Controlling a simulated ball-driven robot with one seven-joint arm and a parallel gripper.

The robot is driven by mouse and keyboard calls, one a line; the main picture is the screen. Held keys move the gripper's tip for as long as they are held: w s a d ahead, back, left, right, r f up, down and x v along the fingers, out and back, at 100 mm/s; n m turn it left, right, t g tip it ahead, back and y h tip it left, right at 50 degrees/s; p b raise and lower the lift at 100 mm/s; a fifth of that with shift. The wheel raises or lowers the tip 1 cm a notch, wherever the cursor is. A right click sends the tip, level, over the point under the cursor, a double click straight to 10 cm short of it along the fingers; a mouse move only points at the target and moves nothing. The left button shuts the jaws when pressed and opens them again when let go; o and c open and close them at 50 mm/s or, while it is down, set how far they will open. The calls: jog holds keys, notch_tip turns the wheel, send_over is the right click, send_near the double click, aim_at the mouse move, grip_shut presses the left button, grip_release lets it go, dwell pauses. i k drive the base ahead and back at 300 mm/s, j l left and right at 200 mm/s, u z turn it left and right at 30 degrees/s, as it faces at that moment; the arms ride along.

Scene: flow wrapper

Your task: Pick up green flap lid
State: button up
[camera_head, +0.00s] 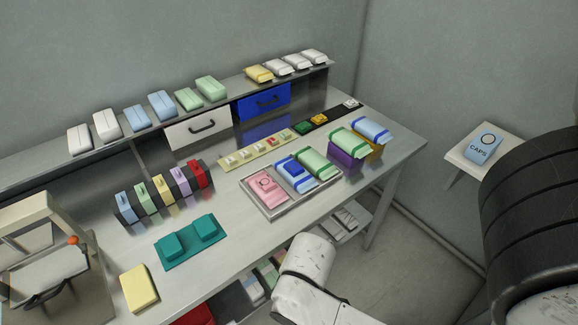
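A small dark green piece (302,128), likely the green flap lid, lies on a dark strip (336,113) near the back of the metal table. An orange-yellow piece (319,119) sits just right of it, and a small white piece (350,103) lies at the strip's far right end. Their exact shapes are too small to tell. My gripper is not in view; only white and black links of my arm show at the lower right, apart from the green piece.
A metal tray (272,213) holds pink, blue and green-topped packs. Two packs stand on purple (346,155) and yellow blocks to its right. A pale strip (228,168) with small lids lies left of the green piece. Blue drawer (264,103) and shelf stand behind.

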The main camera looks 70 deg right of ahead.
aim_at(305, 126)
jog(key=z, duration=1.45)
